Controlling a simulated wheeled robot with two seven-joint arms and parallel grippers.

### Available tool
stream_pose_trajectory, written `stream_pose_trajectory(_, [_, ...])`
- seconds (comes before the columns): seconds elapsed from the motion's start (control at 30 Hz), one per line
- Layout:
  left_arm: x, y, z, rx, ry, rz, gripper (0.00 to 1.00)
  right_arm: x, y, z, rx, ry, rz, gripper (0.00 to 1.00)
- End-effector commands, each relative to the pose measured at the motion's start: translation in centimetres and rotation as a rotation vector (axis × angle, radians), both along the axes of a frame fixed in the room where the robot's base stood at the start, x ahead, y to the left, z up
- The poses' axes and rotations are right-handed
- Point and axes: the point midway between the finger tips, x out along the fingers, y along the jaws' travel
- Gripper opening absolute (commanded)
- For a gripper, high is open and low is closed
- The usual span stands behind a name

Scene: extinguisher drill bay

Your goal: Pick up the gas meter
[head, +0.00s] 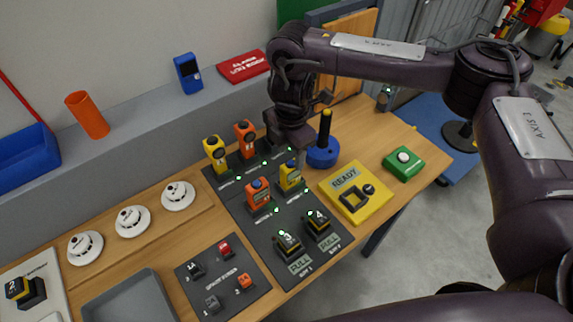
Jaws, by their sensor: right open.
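Several handheld meters stand on a dark board (236,213). A yellow meter (216,152) and an orange meter (245,138) are in the back row. Another orange meter (259,196) and another yellow meter (291,177) are in the front row. The picture does not settle which one is the gas meter. My left gripper is not in view.
A blue post base (323,153) stands close right of the gripper. A yellow READY box (356,190) and a green button box (403,163) are to the right. PULL blocks (318,225) sit in front. White detectors (132,221) and a grey tray (130,298) are left.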

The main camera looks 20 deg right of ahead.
Motion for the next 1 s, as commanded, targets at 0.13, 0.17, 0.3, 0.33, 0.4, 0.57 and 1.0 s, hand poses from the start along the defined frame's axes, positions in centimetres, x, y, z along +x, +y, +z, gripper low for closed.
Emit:
stream_pose_trajectory(0.13, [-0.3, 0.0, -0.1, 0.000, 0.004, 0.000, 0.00, -0.1, 0.0, -1.2, 0.001, 0.004, 0.000, 0.51])
stream_pose_trajectory(0.17, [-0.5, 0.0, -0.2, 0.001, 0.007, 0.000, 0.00, -0.1, 0.0, -1.5, 0.002, 0.004, 0.000, 0.51])
stream_pose_trajectory(0.3, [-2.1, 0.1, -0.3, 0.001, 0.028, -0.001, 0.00, -0.1, 0.0, -2.8, 0.002, 0.004, 0.000, 0.51])
stream_pose_trajectory(0.33, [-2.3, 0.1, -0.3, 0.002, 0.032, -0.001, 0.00, -0.1, 0.0, -3.1, 0.002, 0.004, 0.000, 0.51])
stream_pose_trajectory(0.4, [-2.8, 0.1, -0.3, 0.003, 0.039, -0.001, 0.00, -0.1, -0.1, -3.8, 0.001, 0.005, -0.001, 0.51])
stream_pose_trajectory(0.57, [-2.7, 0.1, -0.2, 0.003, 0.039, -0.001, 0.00, -0.1, -0.4, -6.0, 0.001, 0.006, -0.002, 0.51])
stream_pose_trajectory(1.0, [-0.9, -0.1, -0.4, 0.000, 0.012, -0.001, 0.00, 0.1, -0.3, -7.8, 0.000, 0.000, 0.001, 0.50])
